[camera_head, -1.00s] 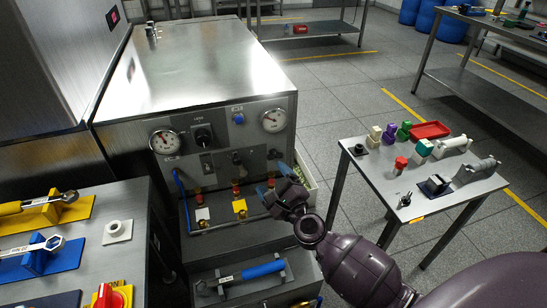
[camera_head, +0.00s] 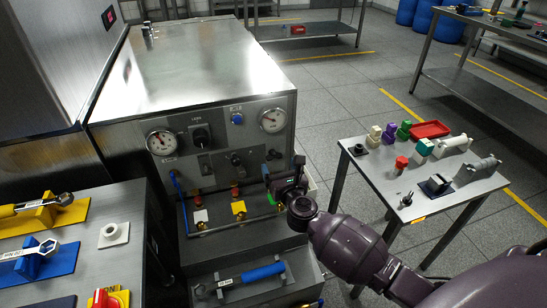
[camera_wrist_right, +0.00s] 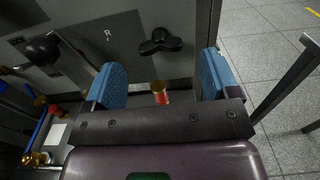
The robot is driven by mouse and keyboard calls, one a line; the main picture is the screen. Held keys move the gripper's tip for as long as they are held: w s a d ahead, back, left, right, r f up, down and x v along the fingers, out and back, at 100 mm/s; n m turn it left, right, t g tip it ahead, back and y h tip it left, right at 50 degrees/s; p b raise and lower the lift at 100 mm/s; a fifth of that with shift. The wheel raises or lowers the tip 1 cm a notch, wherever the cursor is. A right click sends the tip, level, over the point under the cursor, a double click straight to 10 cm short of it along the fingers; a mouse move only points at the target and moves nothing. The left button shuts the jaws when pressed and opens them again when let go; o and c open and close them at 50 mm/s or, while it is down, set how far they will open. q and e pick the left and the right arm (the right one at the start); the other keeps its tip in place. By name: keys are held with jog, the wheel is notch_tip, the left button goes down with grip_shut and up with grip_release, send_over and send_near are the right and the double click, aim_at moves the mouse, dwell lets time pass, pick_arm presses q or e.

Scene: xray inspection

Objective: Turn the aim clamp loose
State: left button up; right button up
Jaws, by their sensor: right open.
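A black winged knob, probably the aim clamp, is on the machine's grey front panel (camera_head: 222,172). In the head view the knob (camera_head: 273,154) shows just above my right gripper (camera_head: 283,174). In the right wrist view the knob (camera_wrist_right: 160,42) lies ahead of the gap between the blue finger pads (camera_wrist_right: 161,78), with its wings roughly level. My right gripper is open and empty, close to the panel. No contact with the knob is visible. My left gripper is out of view.
A black ball-ended lever (camera_wrist_right: 42,48) is left of the knob. A red-and-brass fitting (camera_wrist_right: 160,92) sits below it, between the pads. Two gauges (camera_head: 160,143) and a blue button (camera_head: 237,118) are higher on the panel. A blue-handled tool (camera_head: 252,274) lies below. A side table (camera_head: 385,185) stands right.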

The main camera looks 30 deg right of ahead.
aim_at(275, 159)
jog(key=x, duration=0.3)
jog(key=shift+w+d+f+b, duration=0.1)
jog(key=shift+w+f+b, duration=0.05)
jog(key=shift+w+b, duration=0.2)
jog(key=shift+w+d, duration=0.2)
jog(key=shift+w, duration=0.5)
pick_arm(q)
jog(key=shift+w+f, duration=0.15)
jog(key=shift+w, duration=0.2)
pick_arm(e)
jog(key=shift+c, duration=0.7)
jog(key=c, duration=0.8)
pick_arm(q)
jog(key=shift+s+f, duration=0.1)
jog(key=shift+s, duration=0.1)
